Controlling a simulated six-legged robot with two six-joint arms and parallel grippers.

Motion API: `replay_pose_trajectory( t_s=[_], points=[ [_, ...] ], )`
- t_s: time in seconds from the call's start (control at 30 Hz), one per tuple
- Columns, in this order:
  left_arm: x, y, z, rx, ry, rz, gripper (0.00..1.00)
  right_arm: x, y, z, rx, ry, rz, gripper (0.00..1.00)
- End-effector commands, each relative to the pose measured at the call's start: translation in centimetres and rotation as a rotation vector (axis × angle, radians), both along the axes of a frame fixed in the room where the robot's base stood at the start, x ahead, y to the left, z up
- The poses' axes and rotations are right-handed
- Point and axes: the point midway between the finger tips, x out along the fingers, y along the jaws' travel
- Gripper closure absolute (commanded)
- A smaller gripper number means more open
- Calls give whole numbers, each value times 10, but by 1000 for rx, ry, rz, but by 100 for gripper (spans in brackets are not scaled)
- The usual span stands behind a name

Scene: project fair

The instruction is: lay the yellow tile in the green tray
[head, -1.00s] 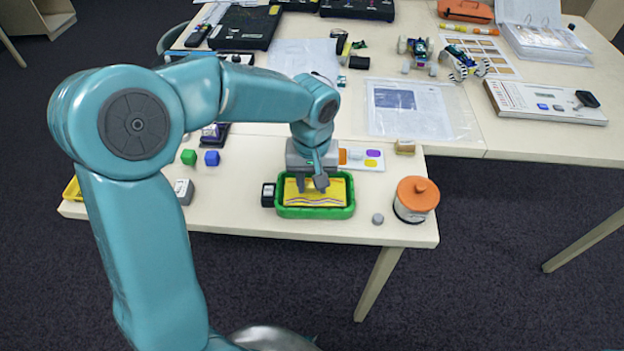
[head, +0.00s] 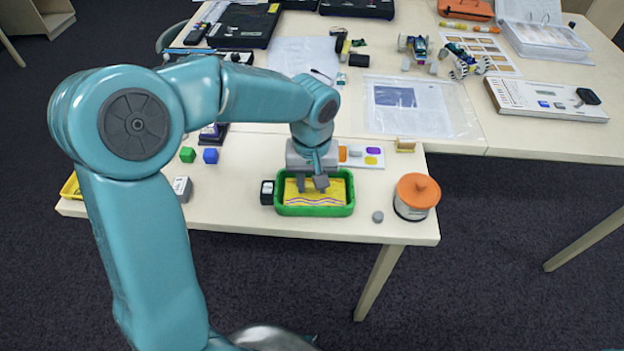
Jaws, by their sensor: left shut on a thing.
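The green tray (head: 316,211) stands near the front edge of the near table. The yellow tile (head: 300,198), with wavy dark lines along its front part, shows inside the tray's rim. My left gripper (head: 314,186) points down over the tray from behind and is shut on the yellow tile. The gripper covers the tile's back part. I cannot tell whether the tile touches the tray's floor. My right gripper is not in view.
A black-and-white block (head: 267,192) stands close by the tray's left side. A grey knob-like piece (head: 378,217) and an orange-lidded jar (head: 416,197) stand to the right. A white palette (head: 362,157) lies behind.

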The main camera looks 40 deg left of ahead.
Motion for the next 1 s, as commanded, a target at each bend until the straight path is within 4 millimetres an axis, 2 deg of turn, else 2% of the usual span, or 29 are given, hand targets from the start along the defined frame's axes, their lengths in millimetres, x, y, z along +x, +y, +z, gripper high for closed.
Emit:
replay_pose_trajectory(
  t_s=[0.6,0.63,0.7,0.9,0.93,1.0],
  points=[
    [0,0,-10,0,0,0,95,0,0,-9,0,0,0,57],
    [0,0,-10,0,0,0,58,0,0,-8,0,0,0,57],
    [0,0,-9,0,0,0,36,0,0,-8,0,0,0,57],
    [0,0,-9,0,0,0,35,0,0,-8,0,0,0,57],
    [0,0,-9,0,0,0,32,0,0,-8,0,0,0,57],
    [0,0,-9,0,0,0,14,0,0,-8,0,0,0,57]
  ],
)
